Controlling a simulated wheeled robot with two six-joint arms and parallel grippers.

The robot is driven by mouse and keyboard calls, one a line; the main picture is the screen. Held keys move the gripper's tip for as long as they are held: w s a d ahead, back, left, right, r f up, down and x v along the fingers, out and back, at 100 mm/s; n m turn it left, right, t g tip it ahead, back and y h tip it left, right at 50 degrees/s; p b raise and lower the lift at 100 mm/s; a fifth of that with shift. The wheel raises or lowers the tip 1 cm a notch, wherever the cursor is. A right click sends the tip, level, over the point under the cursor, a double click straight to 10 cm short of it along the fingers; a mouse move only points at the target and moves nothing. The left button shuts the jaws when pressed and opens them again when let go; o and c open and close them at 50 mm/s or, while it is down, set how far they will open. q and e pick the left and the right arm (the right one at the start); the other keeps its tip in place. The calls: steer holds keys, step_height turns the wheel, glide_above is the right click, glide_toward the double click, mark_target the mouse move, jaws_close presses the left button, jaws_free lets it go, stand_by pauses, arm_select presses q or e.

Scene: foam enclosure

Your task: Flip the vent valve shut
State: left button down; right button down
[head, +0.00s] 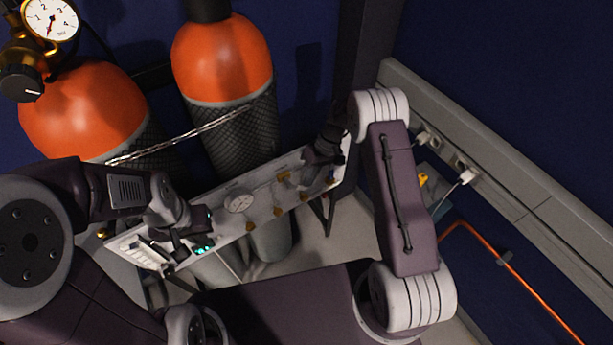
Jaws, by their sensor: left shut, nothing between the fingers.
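My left gripper (177,245) is shut and empty over the panel's left part, beside small teal lights (204,246). My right gripper (318,157) is dark and small at the panel's right end, close to the fittings; its fingers are too dark to tell open from shut.
Two orange-topped cylinders (222,58) stand behind the panel, with a chain (190,133) across them. A brass regulator with a dial (50,18) is at the upper left. A grey wall rail (500,170) with plugs and an orange cable (510,265) lie to the right.

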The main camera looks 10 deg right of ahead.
mark_target(304, 189)
steer(key=b+x, duration=0.2)
steer(key=x, duration=0.1)
steer(key=shift+d+f+b, duration=0.1)
steer(key=shift+d+b, duration=0.05)
steer(key=shift+b, duration=0.2)
steer(key=shift+s+a+f+b, duration=0.2)
steer(key=shift+a+f+b, duration=0.35)
steer(key=shift+f+b, duration=0.15)
steer(key=shift+s+a+f, duration=0.1)
steer(key=shift+a+f, duration=0.05)
steer(key=shift+a, duration=0.15)
steer(key=shift+a+b, duration=0.15)
steer(key=shift+b, duration=0.2)
steer(key=v, duration=0.9)
